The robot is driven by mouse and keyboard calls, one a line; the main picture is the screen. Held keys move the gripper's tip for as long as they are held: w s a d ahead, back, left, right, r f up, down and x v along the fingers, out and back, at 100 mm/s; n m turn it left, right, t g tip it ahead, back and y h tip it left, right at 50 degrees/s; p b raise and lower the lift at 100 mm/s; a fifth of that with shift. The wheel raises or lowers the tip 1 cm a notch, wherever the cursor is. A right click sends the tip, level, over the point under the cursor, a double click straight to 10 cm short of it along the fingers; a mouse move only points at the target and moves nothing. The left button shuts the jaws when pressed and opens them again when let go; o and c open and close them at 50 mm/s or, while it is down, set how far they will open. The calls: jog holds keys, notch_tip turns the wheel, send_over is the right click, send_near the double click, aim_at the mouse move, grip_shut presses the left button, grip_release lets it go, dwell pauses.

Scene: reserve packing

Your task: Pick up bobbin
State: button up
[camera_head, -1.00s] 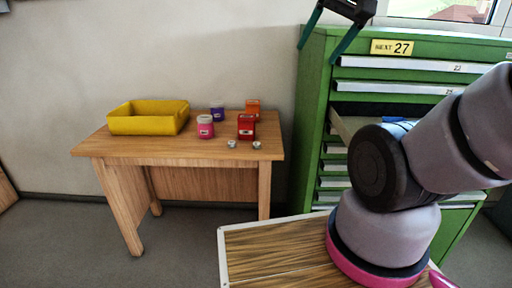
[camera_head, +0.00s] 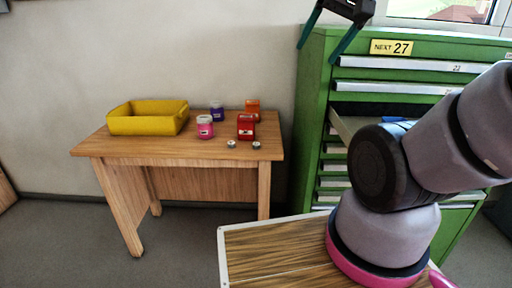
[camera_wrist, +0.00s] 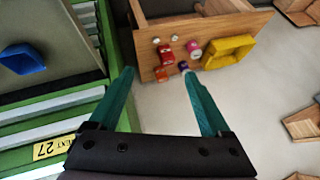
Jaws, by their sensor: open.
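Two small silvery round pieces, which look like bobbins, stand apart near the front edge of the wooden table (camera_head: 180,146): a left one (camera_head: 231,144) and a right one (camera_head: 256,145). They also show small in the wrist view, one (camera_wrist: 156,40) beside the other (camera_wrist: 174,38). I cannot make out their detail. My gripper (camera_head: 317,54) is high up in front of the green cabinet, well away from the table. In the wrist view its teal fingers (camera_wrist: 158,72) are spread wide with nothing between them up close.
A yellow bin (camera_head: 148,118), pink jar (camera_head: 205,127), purple jar (camera_head: 217,111), red container (camera_head: 246,127) and orange container (camera_head: 253,107) stand on the table. The green drawer cabinet (camera_head: 314,110) has an open drawer with a blue item (camera_wrist: 22,58). The table's front left is clear.

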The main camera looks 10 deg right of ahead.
jog(key=w+d+f+n+t+h, duration=0.1)
jog(key=w+d+f, duration=0.1)
jog(key=w+f, duration=0.6)
jog(key=w+d+f+n+t, duration=0.1)
jog(key=w+d+f+t, duration=0.15)
jog(key=w, duration=0.95)
jog(key=w+d+f+n+t+h, duration=0.1)
jog(key=w+d+f+n, duration=0.1)
jog(key=w+f, duration=0.65)
jog(key=n+t+y, duration=0.3)
jog(key=n+y, duration=0.1)
jog(key=y, duration=0.2)
send_near(258, 146)
jog(key=shift+x, duration=4.75)
jog(key=shift+w+d, duration=0.1)
grip_shut()
